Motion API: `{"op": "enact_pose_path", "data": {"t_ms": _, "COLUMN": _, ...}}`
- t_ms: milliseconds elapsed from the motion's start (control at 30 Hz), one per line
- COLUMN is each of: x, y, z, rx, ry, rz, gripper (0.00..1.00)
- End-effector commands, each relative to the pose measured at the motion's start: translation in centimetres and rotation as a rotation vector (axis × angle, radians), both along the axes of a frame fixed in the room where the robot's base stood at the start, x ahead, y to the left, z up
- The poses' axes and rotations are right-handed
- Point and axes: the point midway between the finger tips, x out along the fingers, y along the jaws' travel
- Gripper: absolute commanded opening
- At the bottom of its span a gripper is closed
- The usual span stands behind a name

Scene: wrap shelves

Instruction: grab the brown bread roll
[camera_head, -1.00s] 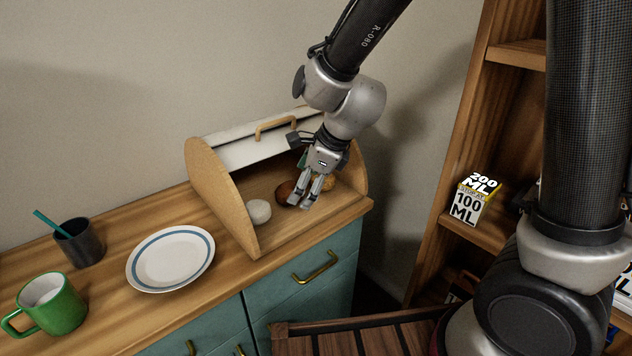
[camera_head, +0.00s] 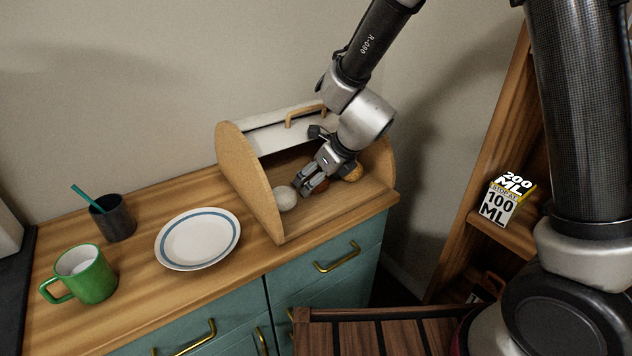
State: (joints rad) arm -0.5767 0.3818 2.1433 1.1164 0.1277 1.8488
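The brown bread roll (camera_head: 323,185) lies inside the open wooden bread box (camera_head: 245,178), partly hidden behind my gripper. My gripper (camera_head: 307,186) reaches down into the box, fingers pointing down and left. Its fingers look apart, with nothing seen between them. The fingertips are just left of the brown roll and in front of it; whether they touch it I cannot tell. A pale round roll (camera_head: 285,198) lies left of my gripper. A golden bread piece (camera_head: 353,172) lies to the right, partly covered by my gripper.
The box's white lid (camera_head: 290,130) is raised, its handle close to my arm. A blue-rimmed plate (camera_head: 198,239), a green mug (camera_head: 86,275) and a dark cup (camera_head: 113,218) stand left on the wooden counter (camera_head: 150,310). A shelf with boxes (camera_head: 507,198) is at right.

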Motion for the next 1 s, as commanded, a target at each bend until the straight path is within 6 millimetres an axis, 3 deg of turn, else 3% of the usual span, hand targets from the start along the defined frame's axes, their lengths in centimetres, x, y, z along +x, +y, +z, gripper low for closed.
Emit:
{"op": "enact_pose_path", "data": {"t_ms": 233, "x": 0.08, "y": 0.07, "z": -0.11, "rx": 0.0, "ry": -0.001, "rz": 0.001, "gripper": 0.9}}
{"op": "enact_pose_path", "data": {"t_ms": 500, "x": 0.06, "y": 0.06, "z": -0.11, "rx": 0.0, "ry": 0.0, "rz": 0.001, "gripper": 0.42}}
{"op": "enact_pose_path", "data": {"t_ms": 1000, "x": 0.02, "y": 0.06, "z": 0.31, "rx": 0.001, "ry": -0.001, "rz": 0.002, "gripper": 0.41}}
